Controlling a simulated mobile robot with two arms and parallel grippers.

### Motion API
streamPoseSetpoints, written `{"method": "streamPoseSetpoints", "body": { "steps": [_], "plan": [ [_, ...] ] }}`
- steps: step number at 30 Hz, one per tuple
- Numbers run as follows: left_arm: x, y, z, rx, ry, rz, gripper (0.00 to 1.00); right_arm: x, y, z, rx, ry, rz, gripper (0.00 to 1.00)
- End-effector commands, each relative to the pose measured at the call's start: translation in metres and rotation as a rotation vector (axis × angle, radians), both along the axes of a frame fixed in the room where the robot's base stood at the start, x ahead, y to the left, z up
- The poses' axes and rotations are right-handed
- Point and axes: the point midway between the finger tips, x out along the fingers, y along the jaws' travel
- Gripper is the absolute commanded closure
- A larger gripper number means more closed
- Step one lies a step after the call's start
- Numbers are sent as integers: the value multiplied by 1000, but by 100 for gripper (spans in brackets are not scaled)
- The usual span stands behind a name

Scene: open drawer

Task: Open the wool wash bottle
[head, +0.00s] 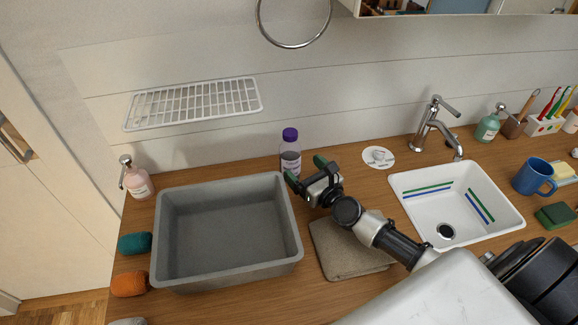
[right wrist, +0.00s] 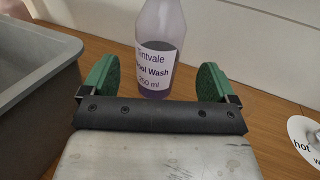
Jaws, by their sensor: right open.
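The wool wash bottle (head: 290,153) stands upright on the wooden counter against the wall, behind the grey basin's right back corner. It is clear with purple liquid, a white label and a purple cap, which is on it. My right gripper (head: 306,168) is open, with green fingertips, just in front of the bottle. In the right wrist view the bottle (right wrist: 160,45) stands between and beyond the two open green fingers (right wrist: 157,78), and its cap is out of the picture. I cannot tell whether the fingers reach around it. My left gripper is not in view.
A grey basin (head: 168,240) is left of the gripper. A folded towel (head: 340,262) lies under my right arm. A round white card (head: 378,158), a tap (head: 430,125) and a white sink (head: 480,212) are to the right. A wire shelf (head: 195,103) hangs above left.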

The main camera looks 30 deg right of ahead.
Motion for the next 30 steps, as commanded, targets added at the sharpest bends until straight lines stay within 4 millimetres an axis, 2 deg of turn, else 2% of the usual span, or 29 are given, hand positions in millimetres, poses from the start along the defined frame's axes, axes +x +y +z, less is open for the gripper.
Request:
{"method": "streamPoseSetpoints", "body": {
  "steps": [1,6,21,30],
  "plan": [
    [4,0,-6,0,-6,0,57,1,0,-6,0,-1,0,11],
    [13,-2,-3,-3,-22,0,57,15,2,-4,-1,-2,-1,11],
    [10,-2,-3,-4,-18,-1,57,71,11,-8,-1,-1,-1,11],
    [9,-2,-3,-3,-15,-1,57,74,12,-8,0,0,0,13]
  ]
}}
